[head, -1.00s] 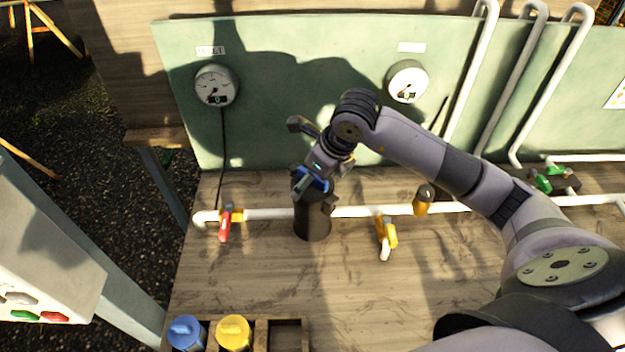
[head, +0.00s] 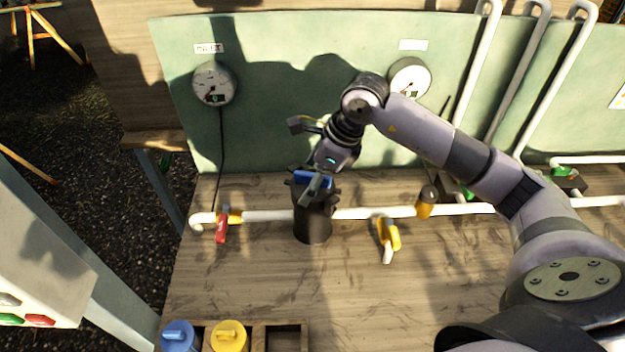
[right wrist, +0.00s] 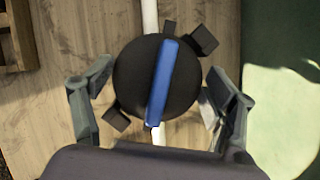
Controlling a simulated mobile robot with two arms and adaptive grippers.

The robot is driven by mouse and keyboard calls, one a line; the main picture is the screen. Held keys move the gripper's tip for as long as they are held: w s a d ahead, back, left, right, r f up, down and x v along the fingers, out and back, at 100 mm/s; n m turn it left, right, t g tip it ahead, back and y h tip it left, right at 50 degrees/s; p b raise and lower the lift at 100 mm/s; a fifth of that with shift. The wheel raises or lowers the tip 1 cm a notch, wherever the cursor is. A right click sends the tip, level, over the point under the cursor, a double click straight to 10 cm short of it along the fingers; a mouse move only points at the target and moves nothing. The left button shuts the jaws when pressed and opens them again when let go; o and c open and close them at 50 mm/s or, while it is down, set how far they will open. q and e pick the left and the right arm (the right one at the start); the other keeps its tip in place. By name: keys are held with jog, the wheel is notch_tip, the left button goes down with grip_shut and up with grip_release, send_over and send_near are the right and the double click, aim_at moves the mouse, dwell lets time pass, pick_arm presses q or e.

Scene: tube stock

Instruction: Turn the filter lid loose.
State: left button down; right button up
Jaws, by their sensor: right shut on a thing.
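The filter is a dark upright cylinder (head: 313,226) standing in the white pipe line on the wooden bench. Its lid is black and round, with side lugs and a blue bar across the top; the lid (right wrist: 136,76) shows from above in the right wrist view, and the blue bar (head: 313,178) shows in the head view. In the head view the near finger partly covers the lid. My left gripper is not in view.
A red-handled valve (head: 222,228) sits left of the filter, and a yellow-handled one (head: 390,236) sits right. A wooden tray (head: 257,338) at the front holds a blue (head: 178,338) and a yellow cartridge (head: 229,338), beside an empty slot. Two gauges (head: 214,83) (head: 410,77) hang on the green panel.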

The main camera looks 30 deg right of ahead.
jog(key=shift+n+g+y+b, duration=0.3)
jog(key=shift+n, duration=0.7)
jog(key=o, duration=1.2)
jog(key=v, duration=1.2)
